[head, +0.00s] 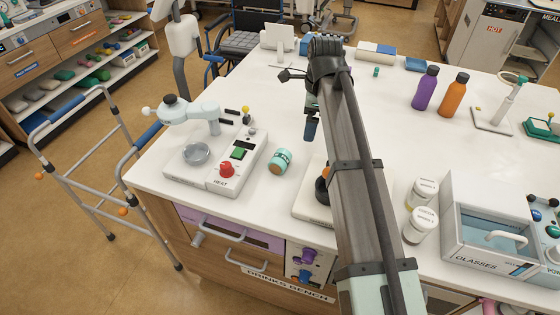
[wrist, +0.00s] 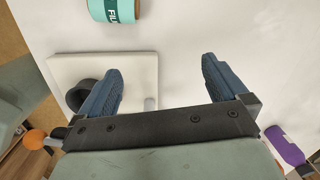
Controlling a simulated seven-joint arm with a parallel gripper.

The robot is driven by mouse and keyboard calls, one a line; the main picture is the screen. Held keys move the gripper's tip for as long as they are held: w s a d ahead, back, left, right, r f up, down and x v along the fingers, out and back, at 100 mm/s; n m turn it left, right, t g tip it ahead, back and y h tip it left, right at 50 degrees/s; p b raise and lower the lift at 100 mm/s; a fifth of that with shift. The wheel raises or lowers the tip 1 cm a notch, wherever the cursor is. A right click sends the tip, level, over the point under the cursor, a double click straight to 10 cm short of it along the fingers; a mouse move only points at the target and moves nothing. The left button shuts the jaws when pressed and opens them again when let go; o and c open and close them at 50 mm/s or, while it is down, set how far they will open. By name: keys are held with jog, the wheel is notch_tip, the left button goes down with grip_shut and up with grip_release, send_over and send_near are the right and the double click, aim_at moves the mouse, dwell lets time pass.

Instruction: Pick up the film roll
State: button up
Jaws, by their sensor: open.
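The film roll (head: 281,162) is a teal roll with a tan end, lying on the white tabletop just right of the heating device. My gripper (head: 311,125) is above the table, to the right of and beyond the roll in the head view. In the wrist view my gripper (wrist: 163,85) has its two blue fingers wide apart with nothing between them. The roll is apart from both fingers.
The heating device (head: 216,165) stands left of the roll. A white board with a dark ring (head: 322,190) is partly hidden behind my arm. Two white-lidded jars (head: 421,210), a glasses box (head: 490,245) and two bottles (head: 425,88) stand to the right. The table behind the roll is clear.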

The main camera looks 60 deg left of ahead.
jog(key=s+r+m+h, duration=0.1)
jog(key=s+r+m, duration=0.15)
jog(key=s, duration=0.65)
send_over(280, 155)
jog(key=shift+m, duration=0.35)
jog(key=f, duration=0.7)
jog(key=shift+d+f, duration=0.2)
jog(key=shift+d, duration=0.1)
jog(key=shift+a+f, duration=0.15)
jog(key=shift+f, duration=1.45)
jog(key=shift+a+f, duration=0.1)
jog(key=shift+f, duration=1.5)
jog(key=c, duration=1)
jog(key=shift+r, duration=0.15)
